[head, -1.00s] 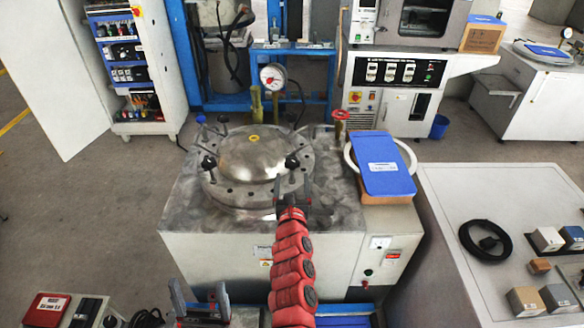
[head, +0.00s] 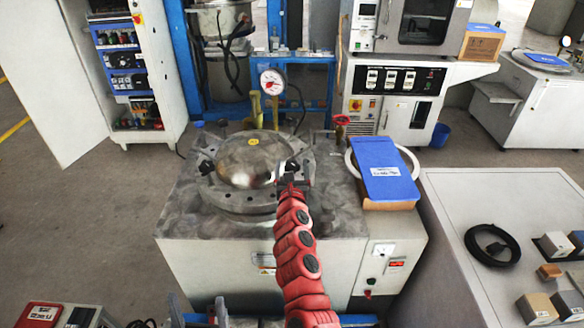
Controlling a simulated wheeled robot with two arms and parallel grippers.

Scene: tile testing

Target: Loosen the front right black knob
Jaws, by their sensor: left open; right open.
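A round metal vessel lid (head: 248,158) with a yellow centre piece sits on a grey steel-topped cabinet (head: 325,215). The front right black knob (head: 291,164) is at the lid's right front edge. My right gripper (head: 293,170) is open at this knob, with its fingers on either side of it; contact cannot be told, and the gripper partly hides the knob. The front left black knob (head: 206,167) is at the lid's left front edge. My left gripper (head: 196,308) is open and empty at the bottom edge, in front of the cabinet, partly cut off.
A blue-covered box (head: 386,170) lies over a white ring right of the lid. A red valve handle (head: 341,120) and a pressure gauge (head: 272,82) stand behind. A side table (head: 455,215) with a coiled black cable (head: 492,243) is at right.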

